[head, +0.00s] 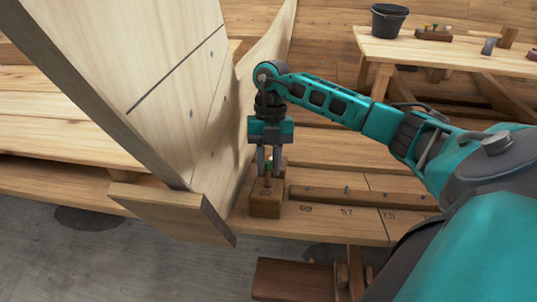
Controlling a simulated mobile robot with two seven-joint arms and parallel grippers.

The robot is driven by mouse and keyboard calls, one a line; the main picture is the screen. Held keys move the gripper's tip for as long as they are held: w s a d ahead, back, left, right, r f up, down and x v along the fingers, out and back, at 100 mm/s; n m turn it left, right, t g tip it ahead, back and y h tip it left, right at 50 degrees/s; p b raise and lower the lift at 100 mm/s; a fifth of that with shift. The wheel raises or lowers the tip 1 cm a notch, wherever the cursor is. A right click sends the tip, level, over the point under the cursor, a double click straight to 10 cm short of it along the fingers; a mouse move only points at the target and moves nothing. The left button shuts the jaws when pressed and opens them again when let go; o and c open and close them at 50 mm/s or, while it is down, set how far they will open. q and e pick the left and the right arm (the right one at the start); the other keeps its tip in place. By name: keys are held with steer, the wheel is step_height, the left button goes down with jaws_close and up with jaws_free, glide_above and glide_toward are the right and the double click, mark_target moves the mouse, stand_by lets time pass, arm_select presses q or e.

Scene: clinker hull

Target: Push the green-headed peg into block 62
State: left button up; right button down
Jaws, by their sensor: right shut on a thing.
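My right gripper (268,168) points straight down over a small brown wooden block (264,207) near the front edge of the low plank bench. It is shut on the green-headed peg (268,181); a bit of green shows between the fingertips, and the thin shaft below points down at the block's top. I cannot tell how deep the peg sits in the block, or whether it only touches it. No number can be read on the block. My left gripper is not in view.
The tall curved hull planking (165,70) rises close to the left of the gripper. A wooden rail (350,195) and plank markings lie right of the block. A back table (440,50) holds a black bucket (388,20) and small items. A dark reddish-brown wooden piece (292,279) is in front.

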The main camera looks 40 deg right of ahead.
stand_by(0.3)
steer(key=shift+s+f, duration=0.1)
steer(key=shift+f, duration=0.25)
steer(key=shift+a+f, duration=0.15)
steer(key=shift+f, duration=0.15)
steer(key=shift+s+f+b, duration=0.1)
steer(key=shift+f+b, duration=0.15)
steer(key=shift+b, duration=0.1)
